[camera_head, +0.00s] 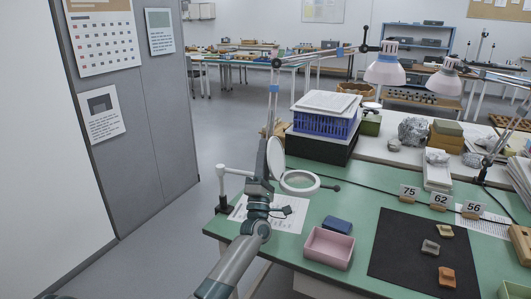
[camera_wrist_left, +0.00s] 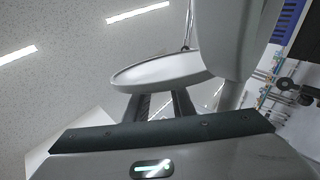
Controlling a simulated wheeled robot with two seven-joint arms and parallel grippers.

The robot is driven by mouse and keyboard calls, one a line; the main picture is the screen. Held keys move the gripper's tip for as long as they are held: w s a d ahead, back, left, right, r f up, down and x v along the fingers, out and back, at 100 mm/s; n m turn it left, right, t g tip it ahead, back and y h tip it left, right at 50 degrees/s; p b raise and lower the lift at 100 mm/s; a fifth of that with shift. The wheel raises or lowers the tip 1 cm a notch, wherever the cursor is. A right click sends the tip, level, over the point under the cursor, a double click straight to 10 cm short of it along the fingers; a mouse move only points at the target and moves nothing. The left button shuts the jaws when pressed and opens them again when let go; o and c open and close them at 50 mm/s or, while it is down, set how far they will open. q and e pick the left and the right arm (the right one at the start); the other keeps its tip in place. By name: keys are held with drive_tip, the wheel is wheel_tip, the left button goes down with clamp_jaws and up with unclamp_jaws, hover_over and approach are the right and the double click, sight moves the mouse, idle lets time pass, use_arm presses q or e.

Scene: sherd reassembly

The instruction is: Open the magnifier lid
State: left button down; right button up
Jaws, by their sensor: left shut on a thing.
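The magnifier (camera_head: 300,190) is a white ring with a pale lens on a white arm at the left edge of the green table. Its round white lid (camera_head: 277,158) stands raised, roughly upright, at the ring's left side. My left gripper (camera_head: 265,150) is beside the lid and shut on it; the arm partly hides the contact. In the left wrist view the lid (camera_wrist_left: 155,70) is a tilted pale disc, its rim at the fingertips of my left gripper (camera_wrist_left: 163,98). My right gripper is in neither view.
A pink tray (camera_head: 328,249) and a blue block (camera_head: 338,225) lie in front of the magnifier. A black mat (camera_head: 405,252) with several sherds lies to the right. A blue crate (camera_head: 322,122) stands behind. A grey partition (camera_head: 150,110) stands at left.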

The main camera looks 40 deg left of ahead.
use_arm(q)
drive_tip(key=shift+f, duration=0.1)
drive_tip(key=c, duration=1.5)
unclamp_jaws()
drive_tip(key=shift+a, duration=0.1)
drive_tip(key=shift+c, duration=0.2)
drive_tip(key=shift+f, duration=0.1)
drive_tip(key=shift+s+d+f, duration=0.15)
drive_tip(key=shift+d+f, duration=0.05)
drive_tip(key=b+v, duration=0.3)
drive_tip(key=v, duration=1.3)
drive_tip(key=shift+s+f, duration=0.2)
drive_tip(key=shift+s, duration=0.05)
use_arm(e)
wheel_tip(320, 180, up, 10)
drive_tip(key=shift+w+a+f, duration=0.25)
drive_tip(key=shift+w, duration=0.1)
use_arm(q)
drive_tip(key=shift+d, duration=0.1)
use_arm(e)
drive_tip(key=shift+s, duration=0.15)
